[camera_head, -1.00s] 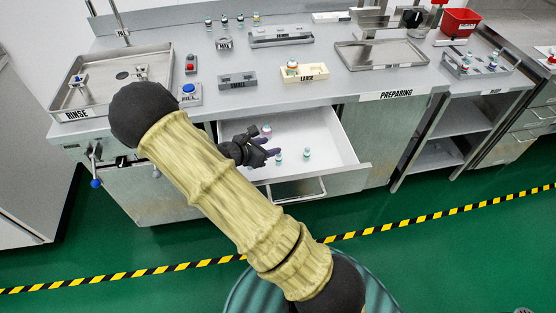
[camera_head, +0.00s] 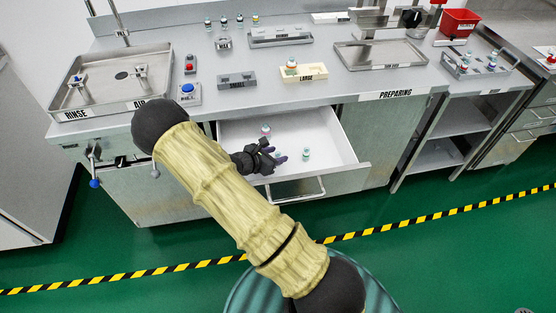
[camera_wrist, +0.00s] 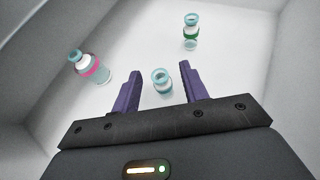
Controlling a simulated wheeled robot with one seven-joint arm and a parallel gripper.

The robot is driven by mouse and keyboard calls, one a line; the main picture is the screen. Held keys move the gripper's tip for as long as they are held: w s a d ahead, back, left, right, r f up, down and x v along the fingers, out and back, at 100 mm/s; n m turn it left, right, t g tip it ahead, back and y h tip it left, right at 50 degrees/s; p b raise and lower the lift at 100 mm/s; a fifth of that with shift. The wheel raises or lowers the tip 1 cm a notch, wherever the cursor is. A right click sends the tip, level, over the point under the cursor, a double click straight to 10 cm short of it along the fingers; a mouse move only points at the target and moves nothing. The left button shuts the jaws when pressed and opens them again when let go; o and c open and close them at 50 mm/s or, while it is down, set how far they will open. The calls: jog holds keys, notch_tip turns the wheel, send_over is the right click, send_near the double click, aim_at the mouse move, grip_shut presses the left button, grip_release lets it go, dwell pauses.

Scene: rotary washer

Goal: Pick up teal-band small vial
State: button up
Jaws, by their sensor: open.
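In the wrist view a small vial (camera_wrist: 162,82) with a teal top and what looks like a teal band stands upright on the drawer floor. It is between the purple fingers of my gripper (camera_wrist: 159,76), which are open, with a gap on each side. In the head view my gripper (camera_head: 279,155) is low inside the open drawer and hides that vial. A green-band vial (camera_wrist: 190,33) stands beyond the fingers and also shows in the head view (camera_head: 306,154). A larger pink-band vial (camera_wrist: 91,67) is to the left and also shows in the head view (camera_head: 266,131).
The white drawer (camera_head: 335,145) is pulled out below the counter, its walls close around my gripper. On the counter above are a cream LARGE rack (camera_head: 304,74), a grey SMALL rack (camera_head: 237,81) and a sink (camera_head: 75,96). The drawer floor right of the green-band vial is bare.

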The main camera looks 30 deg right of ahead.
aim_at(277, 154)
jog(key=x, duration=0.3)
jog(key=shift+w+d+f, duration=0.1)
jog(key=shift+w+d, duration=0.05)
dwell(0.3)
grip_shut()
